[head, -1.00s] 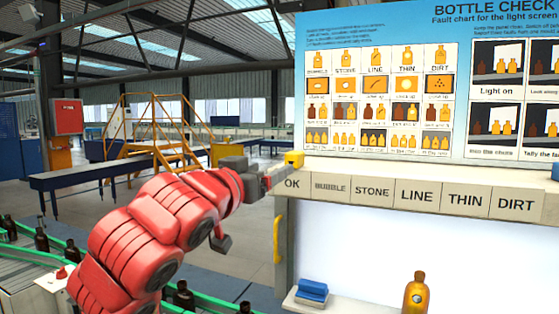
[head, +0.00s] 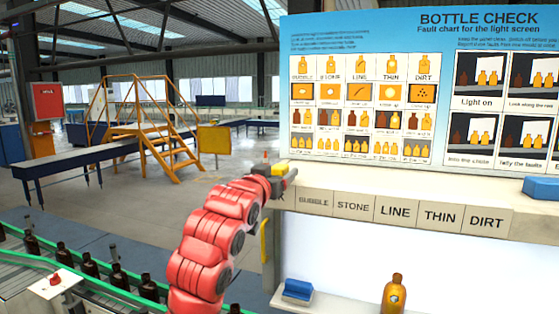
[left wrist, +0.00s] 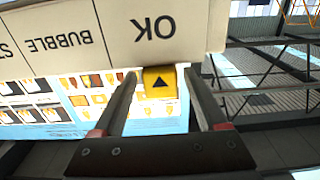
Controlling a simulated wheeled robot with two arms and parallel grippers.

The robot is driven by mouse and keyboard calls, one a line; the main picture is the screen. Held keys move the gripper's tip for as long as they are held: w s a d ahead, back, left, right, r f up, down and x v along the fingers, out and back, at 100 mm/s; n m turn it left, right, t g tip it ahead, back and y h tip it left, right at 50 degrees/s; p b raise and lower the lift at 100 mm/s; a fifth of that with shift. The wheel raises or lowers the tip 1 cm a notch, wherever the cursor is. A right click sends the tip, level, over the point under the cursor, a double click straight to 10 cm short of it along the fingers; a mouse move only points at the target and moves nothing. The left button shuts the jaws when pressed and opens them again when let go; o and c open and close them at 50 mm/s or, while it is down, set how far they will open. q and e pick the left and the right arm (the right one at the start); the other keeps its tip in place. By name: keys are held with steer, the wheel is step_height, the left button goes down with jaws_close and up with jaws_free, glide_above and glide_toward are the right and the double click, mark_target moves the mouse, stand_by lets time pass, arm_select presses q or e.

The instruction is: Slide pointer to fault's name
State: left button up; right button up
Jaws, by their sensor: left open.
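The yellow pointer (head: 280,169) sits at the left end of the label rail, by the OK label. In the left wrist view the pointer (left wrist: 159,84) shows a black triangle aimed at OK (left wrist: 154,27). My left gripper (head: 291,177) is at that end of the rail; its open fingers stand on either side of the pointer, and I cannot tell whether they touch it. Labels BUBBLE (head: 314,202), STONE (head: 353,206), LINE (head: 395,212), THIN (head: 443,217) and DIRT (head: 486,222) run rightward. An amber bottle (head: 393,296) with a pale greyish patch stands below. My right gripper is out of view.
The fault chart board (head: 455,100) rises behind the rail. A blue block (head: 541,188) lies on the ledge at right, and another blue item (head: 298,289) lies on the lower shelf. A conveyor with dark bottles (head: 90,265) runs at lower left.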

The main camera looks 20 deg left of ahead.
arm_select(q)
steer(key=shift+w+f, duration=0.15)
steer(key=shift+w, duration=0.45)
jaws_close()
stand_by(1.1)
